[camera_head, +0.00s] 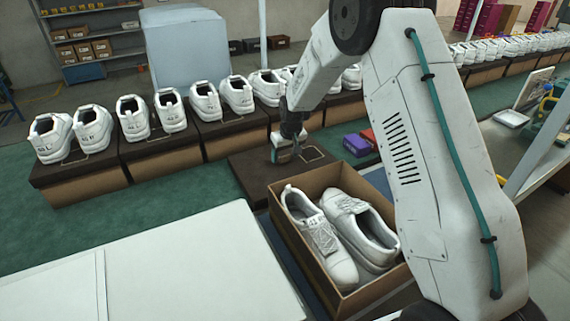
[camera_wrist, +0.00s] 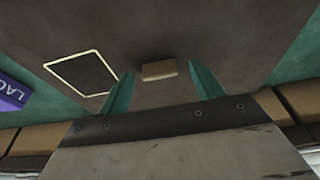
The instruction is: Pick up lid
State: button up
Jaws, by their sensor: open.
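The lid (camera_head: 248,171) is a dark brown flat top with a pale square outline, in the middle of the head view behind the open shoe box. In the wrist view the lid (camera_wrist: 150,35) fills most of the upper picture, with the square outline at left and a small tan block (camera_wrist: 159,70) on it. My gripper (camera_head: 284,155) is over the lid. Its two teal fingers (camera_wrist: 162,86) are apart, one on each side of the tan block in the picture. I cannot tell whether they touch it. Nothing is held.
An open cardboard box (camera_head: 346,296) holding a pair of white shoes stands in front of the lid. A white table (camera_head: 160,270) is at lower left. A purple box (camera_head: 357,146) and a red box lie to the right. A row of boxes with white shoes (camera_head: 135,118) runs behind.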

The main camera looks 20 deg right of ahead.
aim_at(286, 163)
jog(key=c, duration=1.1)
notch_tip(286, 163, up, 18)
jog(key=shift+o, duration=1.4)
jog(key=shift+c, duration=0.8)
jog(key=shift+s, duration=0.1)
